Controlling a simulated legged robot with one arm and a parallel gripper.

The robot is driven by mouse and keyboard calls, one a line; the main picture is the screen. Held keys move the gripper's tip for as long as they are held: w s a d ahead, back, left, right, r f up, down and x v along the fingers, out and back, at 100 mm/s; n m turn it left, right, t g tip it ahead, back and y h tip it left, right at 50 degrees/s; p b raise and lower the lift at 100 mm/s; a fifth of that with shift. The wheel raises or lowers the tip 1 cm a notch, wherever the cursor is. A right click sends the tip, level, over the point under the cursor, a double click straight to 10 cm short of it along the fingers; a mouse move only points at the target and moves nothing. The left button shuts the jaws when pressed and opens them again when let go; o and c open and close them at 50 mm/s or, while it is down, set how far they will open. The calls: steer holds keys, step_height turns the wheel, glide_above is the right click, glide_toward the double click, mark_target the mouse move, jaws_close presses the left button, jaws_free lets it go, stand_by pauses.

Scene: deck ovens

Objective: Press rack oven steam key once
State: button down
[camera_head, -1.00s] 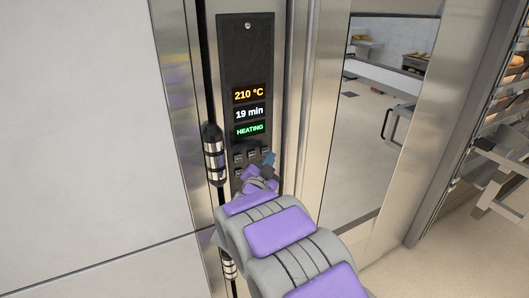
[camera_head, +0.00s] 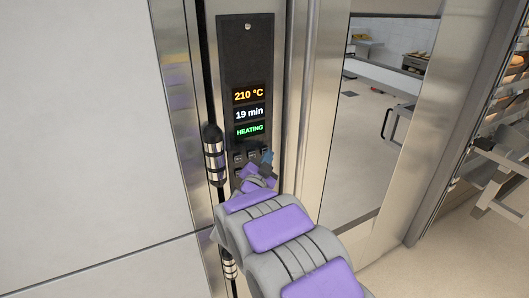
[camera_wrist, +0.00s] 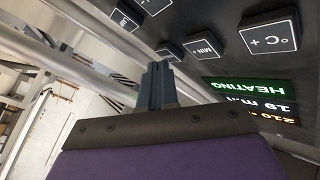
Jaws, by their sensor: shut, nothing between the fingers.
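The rack oven's dark control panel (camera_head: 247,60) stands upright in the head view. Its small keys (camera_head: 238,157) sit below the displays, partly hidden by my arm and gripper. In the wrist view I see a °C + key (camera_wrist: 270,38), a MIN key (camera_wrist: 205,48), a LIGHT key (camera_wrist: 125,20) and two others whose labels I cannot read, so I cannot tell which is the steam key. My gripper (camera_wrist: 160,68) is shut and empty, its tips close to the key (camera_wrist: 170,51) beside the MIN key. I cannot tell whether they touch.
The panel's displays (camera_head: 248,113) read 210 °C, 19 min and HEATING. A black and steel vertical bar (camera_head: 214,155) runs just left of the panel. A glass door (camera_head: 375,115) is to the right, with a rack (camera_head: 500,170) at the far right.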

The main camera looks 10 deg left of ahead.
steer(key=shift+w+a, duration=0.15)
stand_by(0.7)
steer(key=shift+s+d+r+b, duration=0.1)
steer(key=shift+s+d+b, duration=0.3)
steer(key=shift+s, duration=0.3)
steer(key=shift+d, duration=0.1)
steer(key=s+d, duration=0.1)
steer(key=s+b, duration=0.1)
steer(key=s+d+b, duration=0.1)
steer(key=s, duration=0.1)
steer(key=shift+d, duration=0.35)
stand_by(0.4)
